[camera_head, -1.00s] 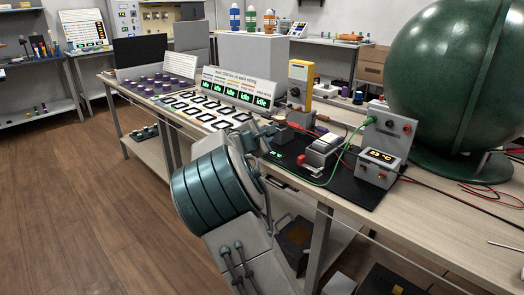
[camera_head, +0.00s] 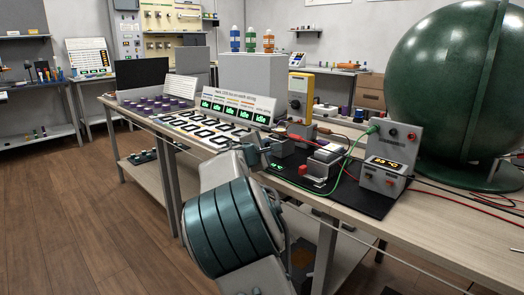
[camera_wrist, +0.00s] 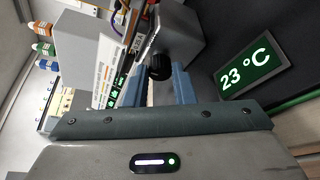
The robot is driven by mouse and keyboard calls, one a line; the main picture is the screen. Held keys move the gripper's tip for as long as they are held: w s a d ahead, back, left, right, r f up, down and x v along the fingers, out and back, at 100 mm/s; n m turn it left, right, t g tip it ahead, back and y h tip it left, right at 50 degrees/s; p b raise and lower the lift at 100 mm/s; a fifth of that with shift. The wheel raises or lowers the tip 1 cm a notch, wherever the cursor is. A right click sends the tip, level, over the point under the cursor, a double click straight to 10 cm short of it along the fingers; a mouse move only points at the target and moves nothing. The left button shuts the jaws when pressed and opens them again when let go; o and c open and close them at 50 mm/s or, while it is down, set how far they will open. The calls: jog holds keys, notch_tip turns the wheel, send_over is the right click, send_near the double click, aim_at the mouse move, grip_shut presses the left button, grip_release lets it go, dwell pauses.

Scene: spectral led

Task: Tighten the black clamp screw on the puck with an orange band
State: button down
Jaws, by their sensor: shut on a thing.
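In the wrist view, the blue fingers of my gripper (camera_wrist: 160,90) stand on either side of a black knob (camera_wrist: 159,67), the clamp screw, and are shut on it. The knob sits on the near face of a grey block (camera_wrist: 180,35). In the head view, my gripper (camera_head: 264,152) is at the left end of the black mat, by a small grey block (camera_head: 281,147). The knob is too small to make out there. I cannot make out a puck with an orange band at the clamp in either view.
A green-lit 23 °C display (camera_wrist: 245,75) lies close right of the fingers in the wrist view. A green cable and red leads cross the black mat (camera_head: 345,194) near a grey meter box (camera_head: 384,177). A large green sphere (camera_head: 440,80) stands at the right.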

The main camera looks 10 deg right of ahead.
jog(key=shift+s+d, duration=0.1)
jog(key=shift+d, duration=0.25)
jog(key=c, duration=1.4)
grip_release()
jog(key=shift+o, duration=1)
jog(key=shift+d, duration=0.2)
jog(key=shift+a, duration=0.55)
jog(key=p+v, duration=0.1)
jog(key=v, duration=1.2)
jog(key=shift+s+p, duration=0.25)
jog(key=shift+p, duration=0.05)
